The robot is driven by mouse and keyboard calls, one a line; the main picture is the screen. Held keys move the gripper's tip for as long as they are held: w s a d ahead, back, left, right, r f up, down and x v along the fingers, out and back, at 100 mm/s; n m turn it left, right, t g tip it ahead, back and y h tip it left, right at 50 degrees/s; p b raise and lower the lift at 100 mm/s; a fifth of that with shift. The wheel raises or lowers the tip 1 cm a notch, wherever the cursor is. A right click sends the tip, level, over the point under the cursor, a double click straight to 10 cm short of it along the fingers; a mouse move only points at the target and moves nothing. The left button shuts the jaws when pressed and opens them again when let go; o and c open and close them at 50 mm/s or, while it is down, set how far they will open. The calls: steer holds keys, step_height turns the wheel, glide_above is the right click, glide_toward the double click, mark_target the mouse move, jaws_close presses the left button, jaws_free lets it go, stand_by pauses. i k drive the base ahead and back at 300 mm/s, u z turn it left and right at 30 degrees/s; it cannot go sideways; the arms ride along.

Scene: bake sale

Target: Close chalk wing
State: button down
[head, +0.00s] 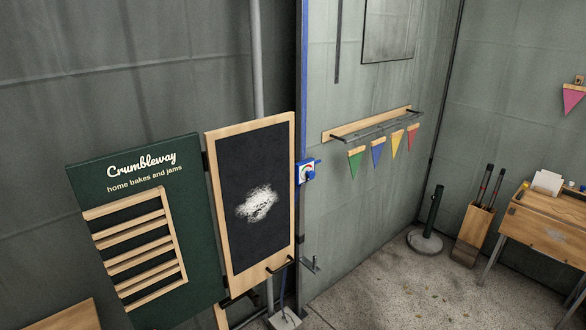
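The chalk wing (229,210) is a black chalkboard panel in a pale wooden frame, left of the middle of the head view. A white chalk smudge marks its centre. Its left edge meets the green Crumbleway sign board (192,215), with dark hinges between them. The wing stands out beside the sign and does not cover the sign's front. A dark bar handle (280,266) is near the wing's lower right corner. My gripper is not in view.
A black post (432,218), a wooden bin (472,234) and a desk (552,212) stand right.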

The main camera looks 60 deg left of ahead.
mark_target(250, 164)
steer(key=u, duration=0.5)
steer(key=i, duration=0.55)
steer(key=u, duration=0.8)
steer(key=i, duration=0.45)
steer(key=u, duration=0.25)
